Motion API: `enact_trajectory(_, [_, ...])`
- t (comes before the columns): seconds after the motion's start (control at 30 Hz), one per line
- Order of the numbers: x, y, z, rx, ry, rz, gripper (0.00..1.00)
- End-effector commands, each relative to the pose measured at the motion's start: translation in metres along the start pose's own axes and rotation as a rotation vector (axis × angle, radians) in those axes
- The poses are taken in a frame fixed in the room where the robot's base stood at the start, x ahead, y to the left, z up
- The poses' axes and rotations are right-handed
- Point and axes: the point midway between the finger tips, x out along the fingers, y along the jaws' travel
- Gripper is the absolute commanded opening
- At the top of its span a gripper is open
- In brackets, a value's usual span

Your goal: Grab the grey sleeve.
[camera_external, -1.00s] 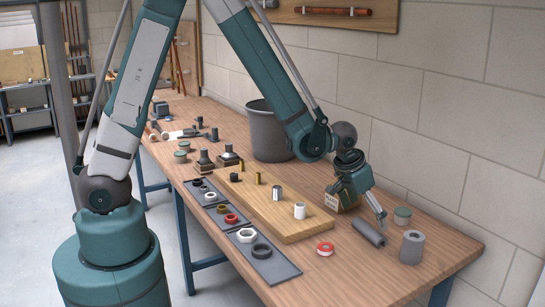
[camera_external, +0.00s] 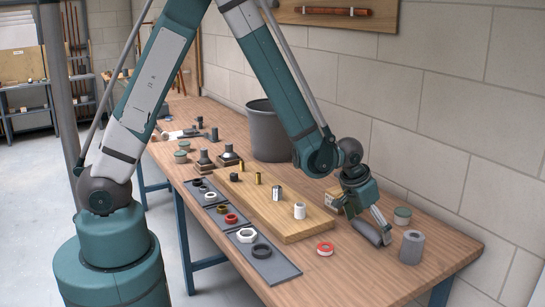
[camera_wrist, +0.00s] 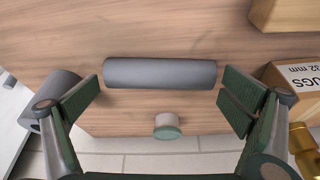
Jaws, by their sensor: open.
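The grey sleeve (camera_external: 364,231) is a plain cylinder lying on its side on the wooden bench, near the wall end. In the wrist view the sleeve (camera_wrist: 160,72) lies crosswise, just ahead of my fingertips and between their lines. My gripper (camera_external: 379,228) is low over it and partly hides it in the external view. In the wrist view my gripper (camera_wrist: 163,98) has its green finger pads spread wide, one near each end of the sleeve, with nothing held. I cannot tell whether a finger touches it.
A grey upright cylinder (camera_external: 412,247) stands right of the sleeve. A green-lidded tub (camera_external: 402,215) is behind. A labelled box (camera_wrist: 293,82) is close beside my right finger in the wrist view. A red-and-white ring (camera_external: 325,249) and a wooden board (camera_external: 285,227) lie to the left.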

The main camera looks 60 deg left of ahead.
Motion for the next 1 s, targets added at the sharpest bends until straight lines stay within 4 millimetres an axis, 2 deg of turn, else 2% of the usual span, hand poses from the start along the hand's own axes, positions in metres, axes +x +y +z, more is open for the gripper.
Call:
enact_trajectory(0.5, [0.0000,0.0000,-0.0002,0.000,0.000,0.000,1.00])
enact_trajectory(0.67, [0.0000,0.0000,-0.0002,0.000,0.000,0.000,0.80])
enact_trajectory(1.0, [0.0000,0.0000,-0.0002,0.000,0.000,0.000,0.80])
